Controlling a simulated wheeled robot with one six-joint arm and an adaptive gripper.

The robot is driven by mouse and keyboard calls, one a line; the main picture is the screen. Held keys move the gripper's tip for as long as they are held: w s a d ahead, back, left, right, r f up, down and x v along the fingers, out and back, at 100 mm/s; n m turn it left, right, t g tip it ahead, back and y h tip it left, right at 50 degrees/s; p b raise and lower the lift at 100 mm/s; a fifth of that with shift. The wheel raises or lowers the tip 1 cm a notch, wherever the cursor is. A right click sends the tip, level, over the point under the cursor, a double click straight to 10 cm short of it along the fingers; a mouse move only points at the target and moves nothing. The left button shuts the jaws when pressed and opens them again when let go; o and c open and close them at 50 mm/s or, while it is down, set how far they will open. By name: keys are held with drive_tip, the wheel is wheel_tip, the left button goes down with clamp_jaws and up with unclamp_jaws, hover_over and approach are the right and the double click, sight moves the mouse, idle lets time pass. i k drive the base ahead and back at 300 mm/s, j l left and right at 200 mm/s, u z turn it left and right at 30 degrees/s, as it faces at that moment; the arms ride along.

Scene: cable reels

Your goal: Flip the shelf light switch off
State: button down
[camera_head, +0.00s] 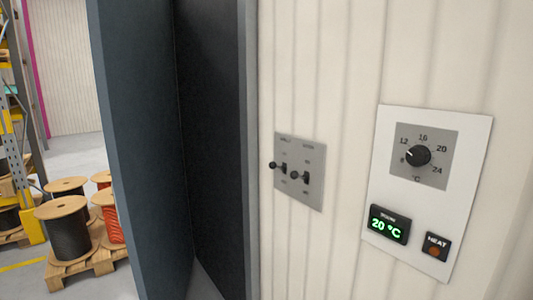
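A grey switch plate (313,158) is fixed to the pale ribbed wall, left of the thermostat panel. It carries two dark toggle switches side by side: a left toggle (276,166) and a right toggle (299,177). Small labels stand above and below them but are too small to read, so I cannot tell which one is for the shelf light or how each is set. Both levers stick out towards the left. My gripper is not in view.
A white thermostat panel (479,150) with a dial (418,155), a green "20 °C" display (388,225) and a HEAT button (436,246) is on the right. A dark door (150,150) stands left of the plate. Cable reels (68,230) sit on a pallet (85,268) beyond.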

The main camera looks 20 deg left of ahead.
sight(272, 165)
drive_tip(key=i+j, duration=0.25)
drive_tip(key=i, duration=0.2)
drive_tip(key=i+j, duration=0.25)
drive_tip(key=i, duration=0.2)
drive_tip(key=i+j+u, duration=0.1)
drive_tip(key=i+j, duration=0.15)
drive_tip(key=i, duration=0.2)
